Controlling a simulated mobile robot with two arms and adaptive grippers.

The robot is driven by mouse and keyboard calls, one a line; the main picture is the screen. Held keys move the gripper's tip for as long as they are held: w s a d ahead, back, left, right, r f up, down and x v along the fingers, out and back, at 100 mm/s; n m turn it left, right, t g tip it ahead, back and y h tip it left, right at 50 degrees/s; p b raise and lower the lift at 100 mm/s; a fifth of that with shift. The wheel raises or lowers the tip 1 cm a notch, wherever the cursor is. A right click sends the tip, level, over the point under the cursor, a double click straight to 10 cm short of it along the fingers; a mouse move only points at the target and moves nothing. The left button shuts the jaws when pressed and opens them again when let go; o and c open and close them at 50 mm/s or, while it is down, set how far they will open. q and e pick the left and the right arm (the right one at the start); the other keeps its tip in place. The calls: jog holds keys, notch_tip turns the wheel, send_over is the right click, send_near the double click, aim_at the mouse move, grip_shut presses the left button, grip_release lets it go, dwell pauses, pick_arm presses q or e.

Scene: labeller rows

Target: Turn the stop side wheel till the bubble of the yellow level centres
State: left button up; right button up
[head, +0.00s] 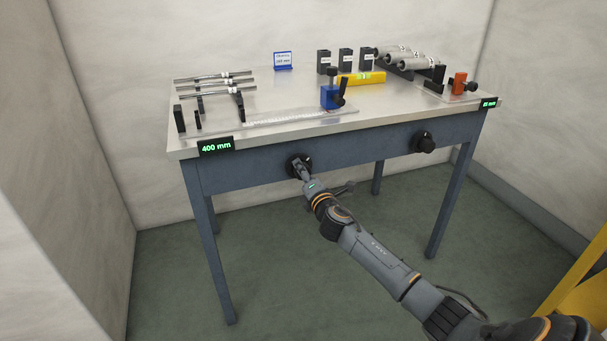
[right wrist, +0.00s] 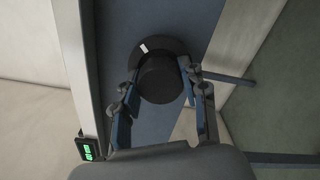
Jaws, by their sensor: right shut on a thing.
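The yellow level (head: 361,79) lies on the table top towards the back, with a green vial in its middle. Its bubble is too small to make out. A black wheel (head: 296,160) sits on the table's front apron at the left, and a second black wheel (head: 423,142) sits at the right. My right gripper (head: 302,170) is shut on the left wheel. In the right wrist view its fingers stand on either side of the round black wheel (right wrist: 160,78), whose rim bears a white mark near the top. My left gripper is out of view.
The table (head: 400,108) carries a blue block with a black lever (head: 330,96), an orange clamp (head: 459,82), rods on black supports and metal cylinders. A green "400 mm" display (head: 216,147) is at the front left corner. A yellow frame (head: 585,275) stands at lower right.

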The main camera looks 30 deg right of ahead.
jog(key=m, duration=0.4)
jog(key=shift+m, duration=0.4)
jog(key=shift+m+p, duration=0.3)
jog(key=shift+m, duration=1.3)
jog(key=shift+m+p, duration=0.4)
jog(key=shift+m, duration=0.8)
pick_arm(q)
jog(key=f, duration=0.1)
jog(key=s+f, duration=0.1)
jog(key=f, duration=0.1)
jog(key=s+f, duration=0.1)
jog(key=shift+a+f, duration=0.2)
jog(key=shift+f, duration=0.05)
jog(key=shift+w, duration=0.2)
pick_arm(e)
jog(key=shift+f, duration=0.1)
